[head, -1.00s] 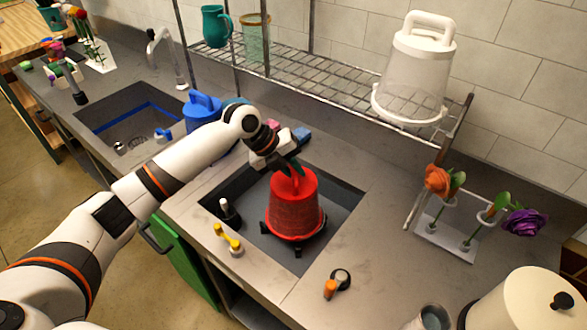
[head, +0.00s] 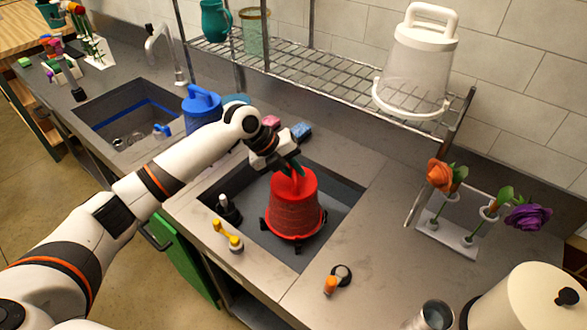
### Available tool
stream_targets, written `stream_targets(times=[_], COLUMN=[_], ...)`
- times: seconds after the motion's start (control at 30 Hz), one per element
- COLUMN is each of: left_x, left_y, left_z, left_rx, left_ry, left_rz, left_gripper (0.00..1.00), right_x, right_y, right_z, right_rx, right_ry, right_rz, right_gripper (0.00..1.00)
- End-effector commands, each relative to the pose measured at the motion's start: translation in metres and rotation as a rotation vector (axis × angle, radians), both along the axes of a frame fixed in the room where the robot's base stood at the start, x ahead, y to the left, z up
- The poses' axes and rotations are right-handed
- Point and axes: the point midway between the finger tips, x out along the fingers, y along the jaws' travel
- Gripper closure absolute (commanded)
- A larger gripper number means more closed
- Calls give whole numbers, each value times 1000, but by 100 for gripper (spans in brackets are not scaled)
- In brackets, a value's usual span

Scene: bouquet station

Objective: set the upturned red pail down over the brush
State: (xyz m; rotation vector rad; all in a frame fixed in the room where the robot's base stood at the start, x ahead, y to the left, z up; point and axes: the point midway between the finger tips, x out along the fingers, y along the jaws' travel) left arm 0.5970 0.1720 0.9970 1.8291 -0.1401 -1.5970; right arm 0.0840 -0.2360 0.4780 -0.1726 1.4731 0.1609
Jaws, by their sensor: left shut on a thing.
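The upturned red pail (head: 294,207) is in the dark recess in the counter, wide rim down and close above or on a black footed base (head: 298,249). My left gripper (head: 296,172) is shut on the pail's top, at its red grip. The pail hides whatever is under it. A black item with a white top (head: 228,206) stands beside the pail, to the left in the recess; I cannot tell whether it is the brush. No other clear brush shows. My right gripper is out of view.
A yellow-handled item (head: 228,236) and an orange-ended item (head: 333,283) stand on the counter in front. A flower rack (head: 447,232) stands to the right, and a wire shelf (head: 330,80) with a clear pail (head: 418,70) hangs behind.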

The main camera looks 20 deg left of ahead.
Motion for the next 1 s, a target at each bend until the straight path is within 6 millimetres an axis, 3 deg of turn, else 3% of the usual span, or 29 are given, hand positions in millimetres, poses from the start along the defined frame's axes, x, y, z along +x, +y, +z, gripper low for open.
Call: stream_targets(times=[0.5, 0.87, 0.9, 1.0], left_x=[0, 0, 0, 0], left_y=[0, 0, 0, 0], left_z=[-16, -18, -18, -18], left_rx=[-1, -1, -1, -1], left_ry=[-1, -1, 0, 0], left_rz=[1, 1, 0, 0], left_gripper=[100, 100, 78, 62], right_x=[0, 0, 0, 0], right_y=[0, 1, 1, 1], right_z=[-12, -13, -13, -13], right_rx=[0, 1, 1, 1], right_ry=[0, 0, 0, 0], right_rz=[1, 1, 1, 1], right_gripper=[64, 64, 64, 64])
